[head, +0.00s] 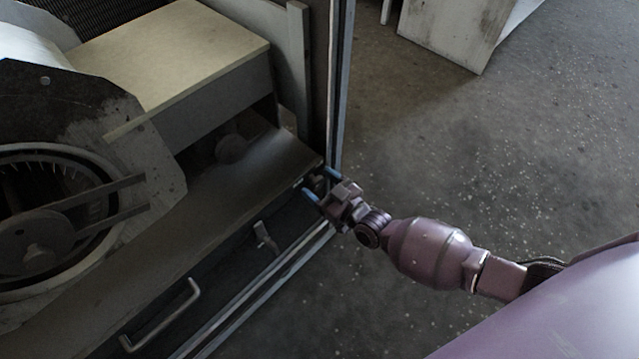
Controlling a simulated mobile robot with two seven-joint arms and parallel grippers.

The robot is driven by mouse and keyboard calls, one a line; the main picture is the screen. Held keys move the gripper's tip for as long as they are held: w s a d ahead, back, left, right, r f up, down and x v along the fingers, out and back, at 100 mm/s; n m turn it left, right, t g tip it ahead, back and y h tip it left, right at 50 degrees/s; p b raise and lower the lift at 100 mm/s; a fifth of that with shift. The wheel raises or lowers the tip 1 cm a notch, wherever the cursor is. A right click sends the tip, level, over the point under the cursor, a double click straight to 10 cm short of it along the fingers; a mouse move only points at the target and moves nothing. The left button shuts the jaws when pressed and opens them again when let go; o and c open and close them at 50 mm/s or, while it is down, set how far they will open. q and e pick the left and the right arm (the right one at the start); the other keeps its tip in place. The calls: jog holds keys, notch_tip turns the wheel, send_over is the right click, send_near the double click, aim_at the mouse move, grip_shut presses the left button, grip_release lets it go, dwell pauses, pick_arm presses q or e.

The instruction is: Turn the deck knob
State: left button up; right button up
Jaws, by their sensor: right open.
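My right gripper (320,184) is open at the right front corner of the grey deck (225,200). Its two blue fingertips are apart, on either side of a small dark part at the deck's edge. This part may be the deck knob, but it is too dark and small to tell, and I cannot tell whether the fingers touch it. A rounded dark form (230,148) sits in shadow on the deck under the beige-topped box. My left gripper is not in view.
A blower housing with a round fan opening (40,215) stands at the left. An upright metal post (340,80) rises just behind my right gripper. A bar handle (162,316) and a small latch (265,238) are on the front below the deck. Open concrete floor lies at the right.

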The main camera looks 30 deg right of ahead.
jog(key=c, duration=0.9)
jog(key=shift+c, duration=0.2)
jog(key=shift+m, duration=0.3)
jog(key=m, duration=0.4)
jog(key=shift+f, duration=0.1)
jog(key=shift+d+m+b, duration=0.1)
jog(key=shift+m+b, duration=0.5)
jog(key=shift+m, duration=2.1)
jog(key=o, duration=0.9)
